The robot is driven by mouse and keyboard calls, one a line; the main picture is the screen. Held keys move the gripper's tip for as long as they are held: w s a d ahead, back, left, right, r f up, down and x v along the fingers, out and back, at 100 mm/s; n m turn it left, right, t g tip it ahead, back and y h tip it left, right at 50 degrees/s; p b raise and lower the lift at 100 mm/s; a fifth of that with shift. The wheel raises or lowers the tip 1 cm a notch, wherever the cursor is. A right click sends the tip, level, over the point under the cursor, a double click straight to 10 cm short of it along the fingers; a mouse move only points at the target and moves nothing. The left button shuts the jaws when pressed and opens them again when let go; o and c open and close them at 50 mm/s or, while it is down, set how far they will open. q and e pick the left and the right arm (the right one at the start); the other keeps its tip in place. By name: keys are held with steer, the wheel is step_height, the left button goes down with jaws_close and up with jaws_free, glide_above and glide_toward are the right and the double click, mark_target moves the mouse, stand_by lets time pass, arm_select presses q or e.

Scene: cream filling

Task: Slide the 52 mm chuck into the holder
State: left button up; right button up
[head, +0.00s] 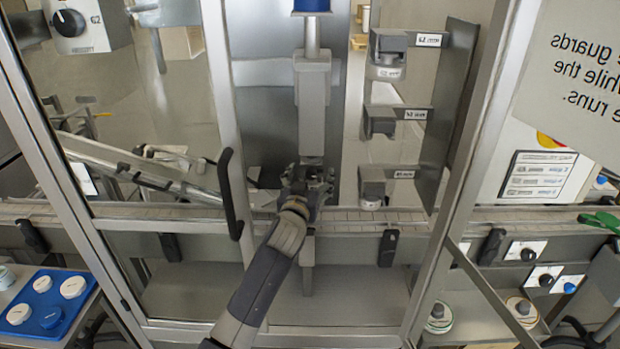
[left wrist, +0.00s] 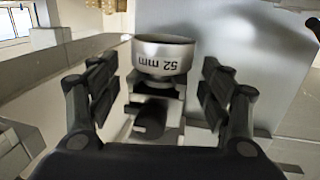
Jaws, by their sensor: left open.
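The 52 mm chuck (left wrist: 162,58) is a silver cup with an upside-down "52 mm" label in the left wrist view. It sits against a grey forked bracket, apparently the holder (left wrist: 172,108); I cannot tell how fully it is seated. My left gripper (left wrist: 160,95) is open, with one finger on each side of the chuck and bracket and visible gaps. In the head view my left gripper (head: 308,185) is under the grey vertical spindle column (head: 312,110) and hides the chuck. My right gripper is not in view.
A rack (head: 450,110) with labelled shelves and grey chuck pieces stands right of the column. A conveyor (head: 350,218) runs across behind my arm. Metal door posts and a black handle (head: 231,195) frame the opening. A blue tray (head: 30,292) with white lids lies lower left.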

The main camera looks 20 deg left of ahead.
arm_select(q)
steer(key=shift+s+f, duration=0.1)
steer(key=shift+f, duration=0.05)
steer(key=s+d, duration=0.1)
steer(key=s, duration=1.1)
steer(key=shift+r, duration=0.4)
steer(key=shift+w, duration=0.1)
